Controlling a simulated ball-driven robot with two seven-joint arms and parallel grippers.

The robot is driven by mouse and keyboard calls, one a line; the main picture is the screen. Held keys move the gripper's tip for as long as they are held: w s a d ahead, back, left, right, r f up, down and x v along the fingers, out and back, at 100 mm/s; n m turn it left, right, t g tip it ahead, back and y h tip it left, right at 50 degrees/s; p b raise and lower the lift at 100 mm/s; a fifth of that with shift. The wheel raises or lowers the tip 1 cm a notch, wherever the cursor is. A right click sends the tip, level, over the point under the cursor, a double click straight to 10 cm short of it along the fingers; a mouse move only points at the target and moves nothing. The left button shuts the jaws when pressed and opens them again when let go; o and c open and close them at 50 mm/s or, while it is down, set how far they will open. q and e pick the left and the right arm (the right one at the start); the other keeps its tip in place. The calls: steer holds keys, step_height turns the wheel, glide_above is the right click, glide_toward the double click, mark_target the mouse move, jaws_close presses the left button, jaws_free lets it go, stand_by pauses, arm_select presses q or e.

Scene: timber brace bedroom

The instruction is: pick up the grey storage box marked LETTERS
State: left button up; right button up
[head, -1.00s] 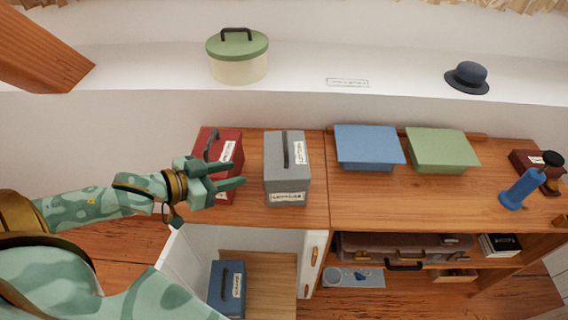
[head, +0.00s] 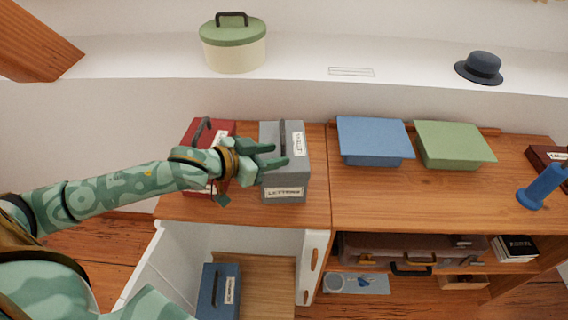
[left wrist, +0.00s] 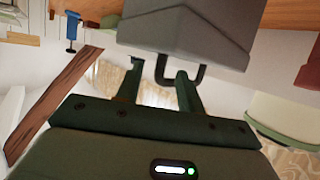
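The grey storage box (head: 296,169) stands on the wooden top, with a LETTERS label on its front and a dark handle on its lid. My left gripper (head: 277,155) is open and empty, its fingers pointing right across the box's left side. They cover part of the box in the head view. In the left wrist view the grey box (left wrist: 185,30) fills the upper middle, and its dark handle (left wrist: 200,76) shows close to one finger of the open gripper (left wrist: 157,70). I cannot tell whether they touch. My right gripper is not in view.
A red box (head: 194,135) stands just left, partly behind my arm. A blue box (head: 218,290) sits in the open compartment below. Blue (head: 373,138) and green (head: 452,143) lidded boxes stand to the right. A green-lidded round box (head: 235,54) and a hat (head: 480,68) rest on the ledge.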

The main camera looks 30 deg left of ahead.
mark_target(283, 155)
arm_select(q)
steer(key=shift+x, duration=1.2)
steer(key=shift+s, duration=0.1)
steer(key=shift+c, duration=0.4)
jaws_close()
